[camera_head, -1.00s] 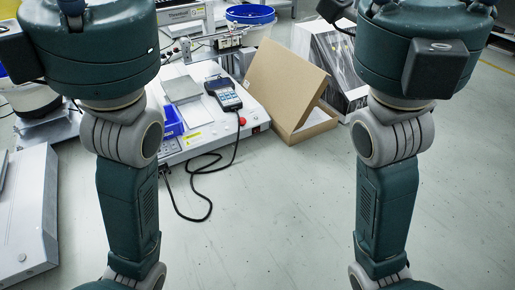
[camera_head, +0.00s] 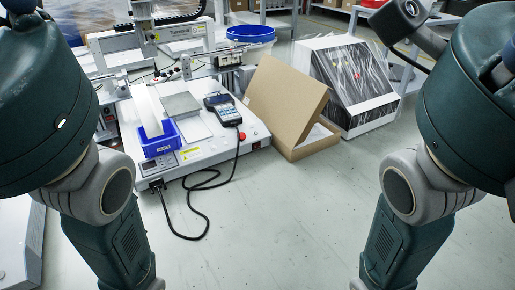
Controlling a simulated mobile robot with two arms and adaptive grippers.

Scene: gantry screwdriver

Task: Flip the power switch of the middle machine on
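The middle machine (camera_head: 204,153) is a white gantry screwdriver with a low base on the floor. Its front side carries a small panel and a dark socket at the left corner, where a black cable plugs in. A red knob (camera_head: 241,136) sits at the front right, and a small red part (camera_head: 256,146) shows on the front face below it. I cannot tell which part is the power switch. My two arms show at the left and right sides, but neither gripper is in the picture.
A blue bin (camera_head: 160,140) and a handheld controller (camera_head: 223,108) sit on the machine. An open cardboard box (camera_head: 286,104) and a black-and-white cabinet (camera_head: 352,84) stand to its right. A blue-rimmed bucket (camera_head: 250,36) is behind. The front floor is clear except for the looping cable (camera_head: 190,211).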

